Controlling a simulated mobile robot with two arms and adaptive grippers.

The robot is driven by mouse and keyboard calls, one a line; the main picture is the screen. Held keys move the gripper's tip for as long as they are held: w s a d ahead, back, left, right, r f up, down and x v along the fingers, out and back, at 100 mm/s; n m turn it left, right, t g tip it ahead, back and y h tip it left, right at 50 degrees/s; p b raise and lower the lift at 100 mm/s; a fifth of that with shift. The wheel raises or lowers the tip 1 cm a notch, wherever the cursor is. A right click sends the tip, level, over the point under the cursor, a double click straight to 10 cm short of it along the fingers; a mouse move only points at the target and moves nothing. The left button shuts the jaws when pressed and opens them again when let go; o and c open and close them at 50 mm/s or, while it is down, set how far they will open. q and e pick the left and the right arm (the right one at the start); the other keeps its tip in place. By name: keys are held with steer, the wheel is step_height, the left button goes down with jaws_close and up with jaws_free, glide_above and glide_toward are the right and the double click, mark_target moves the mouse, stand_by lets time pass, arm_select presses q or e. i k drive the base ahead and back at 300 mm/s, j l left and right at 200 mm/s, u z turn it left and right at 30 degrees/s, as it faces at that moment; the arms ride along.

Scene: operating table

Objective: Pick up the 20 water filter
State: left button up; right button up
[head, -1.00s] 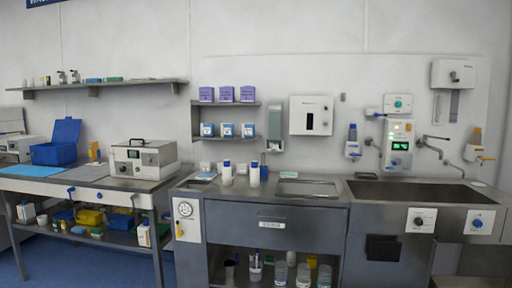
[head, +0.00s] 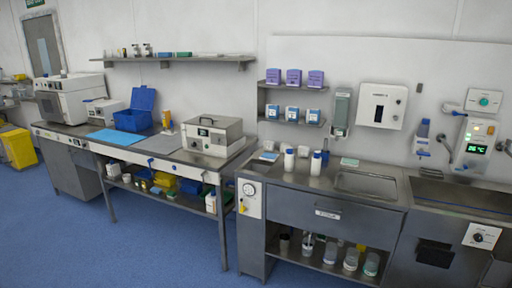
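I cannot tell which object is the water filter, as labels are too small to read. Two white bottles (head: 289,160) with blue caps stand on the steel counter (head: 335,188). Purple boxes (head: 293,77) sit on the upper wall shelf, and white-and-blue boxes (head: 292,112) sit on the lower one. Several clear containers (head: 350,259) stand on the open shelf under the counter. Neither of my grippers is in view.
A grey metal box (head: 212,135) and an open blue case (head: 134,112) stand on the left table. A white machine (head: 72,97) is farther left, near a yellow bin (head: 18,147). A sink (head: 462,195) is at right. Blue floor (head: 150,250) in front is clear.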

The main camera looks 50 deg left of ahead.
mark_target(315, 170)
steer(key=i+j+u, duration=0.2)
steer(key=u, duration=0.2)
steer(key=i+j+u, duration=0.15)
steer(key=i+u, duration=0.25)
steer(key=i+j+u, duration=0.1)
steer(key=u, duration=0.25)
steer(key=i+u, duration=0.1)
steer(key=i, duration=0.6)
steer(key=i+l+u, duration=0.15)
steer(key=i, duration=0.55)
